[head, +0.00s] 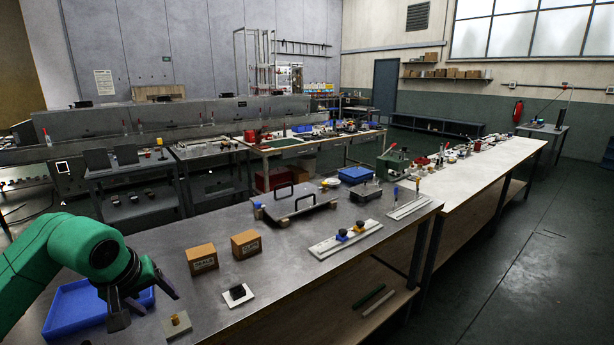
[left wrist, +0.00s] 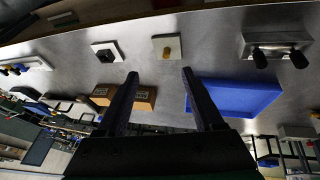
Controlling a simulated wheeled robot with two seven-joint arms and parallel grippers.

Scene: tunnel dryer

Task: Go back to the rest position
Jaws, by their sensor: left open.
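My left gripper (head: 146,306) is above the near left end of the metal-topped table (head: 290,265), with the green arm coming in from the left. Its two dark fingers are apart with nothing between them; they also show spread in the left wrist view (left wrist: 160,74). A blue tray (head: 62,318) lies beside and partly behind the gripper. A small plate with a yellowish knob (head: 177,326) lies just right of the fingers. My right gripper is in neither view.
A white plate with a black block (head: 238,294) and two cardboard boxes (head: 201,261) (head: 246,245) stand right of the gripper. A grey plate with handles (head: 298,204) and a rail with knobs (head: 345,240) lie farther off. Open floor (head: 490,260) is at the right.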

